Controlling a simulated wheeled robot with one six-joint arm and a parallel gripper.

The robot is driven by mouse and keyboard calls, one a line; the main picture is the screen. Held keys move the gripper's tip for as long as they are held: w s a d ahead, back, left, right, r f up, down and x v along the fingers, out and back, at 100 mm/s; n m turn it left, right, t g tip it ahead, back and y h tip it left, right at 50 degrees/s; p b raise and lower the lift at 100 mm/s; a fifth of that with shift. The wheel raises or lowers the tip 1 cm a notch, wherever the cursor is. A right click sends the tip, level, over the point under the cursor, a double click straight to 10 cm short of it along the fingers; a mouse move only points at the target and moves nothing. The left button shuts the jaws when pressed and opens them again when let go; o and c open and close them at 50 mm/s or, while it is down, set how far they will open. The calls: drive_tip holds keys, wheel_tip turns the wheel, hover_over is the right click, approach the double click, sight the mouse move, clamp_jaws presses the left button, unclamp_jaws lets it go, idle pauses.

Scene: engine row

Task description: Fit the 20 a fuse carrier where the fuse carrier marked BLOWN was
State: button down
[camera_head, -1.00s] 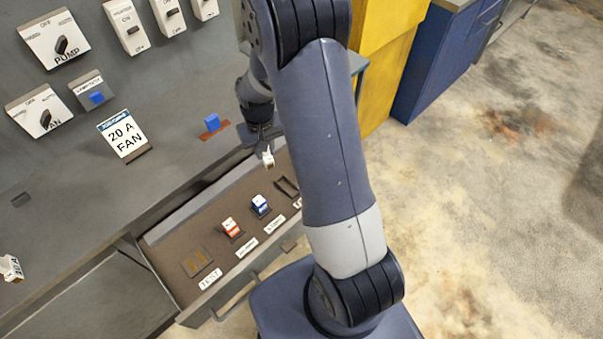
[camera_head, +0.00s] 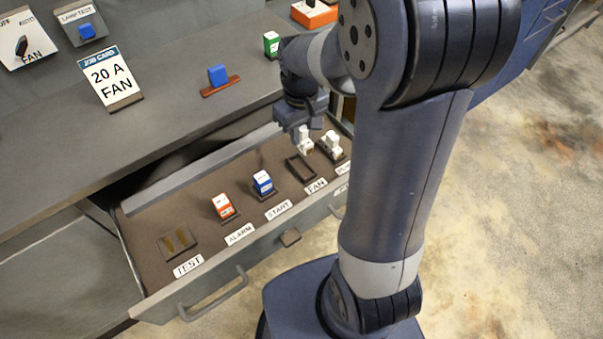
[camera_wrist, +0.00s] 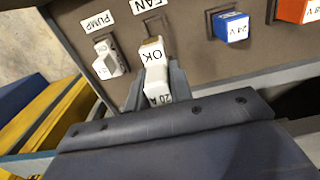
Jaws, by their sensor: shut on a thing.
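My gripper (camera_head: 303,130) is shut on a white fuse carrier (camera_head: 306,143), which hangs close to the FAN socket in the open drawer. In the wrist view the carrier (camera_wrist: 154,68) reads OK and 20 A and sits between the fingers (camera_wrist: 156,84). The FAN socket (camera_head: 293,168) is a dark, empty frame behind the FAN label (camera_head: 315,186). In the wrist view the carrier partly covers the socket (camera_wrist: 148,27). I cannot tell whether the carrier touches it. No carrier marked BLOWN is visible.
A white carrier (camera_head: 331,144) fills the neighbouring PUMP socket. A blue carrier (camera_head: 263,182) is at START and a red one (camera_head: 223,205) at ALARM. The TEST socket (camera_head: 177,243) is empty. A job card (camera_head: 110,77) reading 20 A FAN stands on the counter.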

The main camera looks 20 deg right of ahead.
wheel_tip(320, 180, down, 10)
drive_tip(key=shift+r+b, duration=0.1)
drive_tip(key=shift+b, duration=0.25)
